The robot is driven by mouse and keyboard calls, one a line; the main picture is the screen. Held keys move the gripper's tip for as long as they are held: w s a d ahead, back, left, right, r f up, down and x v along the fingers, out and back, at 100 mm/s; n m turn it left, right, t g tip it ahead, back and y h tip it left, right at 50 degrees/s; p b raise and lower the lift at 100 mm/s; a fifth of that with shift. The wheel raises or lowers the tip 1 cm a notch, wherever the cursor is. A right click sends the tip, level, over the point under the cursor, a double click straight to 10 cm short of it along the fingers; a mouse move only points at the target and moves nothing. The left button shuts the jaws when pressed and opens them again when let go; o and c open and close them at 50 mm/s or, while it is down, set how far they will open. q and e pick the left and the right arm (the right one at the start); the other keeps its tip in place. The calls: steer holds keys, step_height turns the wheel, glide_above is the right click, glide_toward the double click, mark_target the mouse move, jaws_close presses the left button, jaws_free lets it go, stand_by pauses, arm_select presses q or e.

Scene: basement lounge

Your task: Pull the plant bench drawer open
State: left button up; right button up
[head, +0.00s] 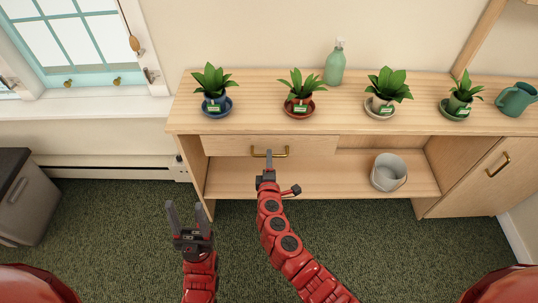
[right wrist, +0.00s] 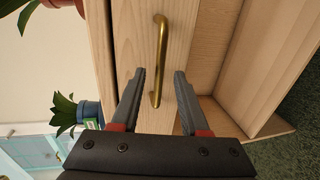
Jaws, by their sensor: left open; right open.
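The plant bench (head: 240,124) is light wood and stands against the wall. Its drawer (head: 225,145) is under the top at the left and looks shut, the front flush with the bench. The brass bar handle (head: 284,152) is at the middle of the drawer front. My right gripper (head: 269,156) is open at the handle. In the right wrist view, the handle (right wrist: 161,45) runs lengthwise, with one end between the open fingers (right wrist: 159,75); I cannot tell whether they touch it. My left gripper (head: 187,212) is open and empty over the carpet, lower left.
Several potted plants (head: 299,90), a green bottle (head: 335,65) and a teal watering can (head: 515,99) stand on the bench top. A grey bucket (head: 387,172) is on the lower shelf. A cabinet door (head: 480,180) is at right. Carpet (head: 120,220) in front is clear.

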steer(key=shift+x, duration=1.35)
jaws_close()
stand_by(0.5)
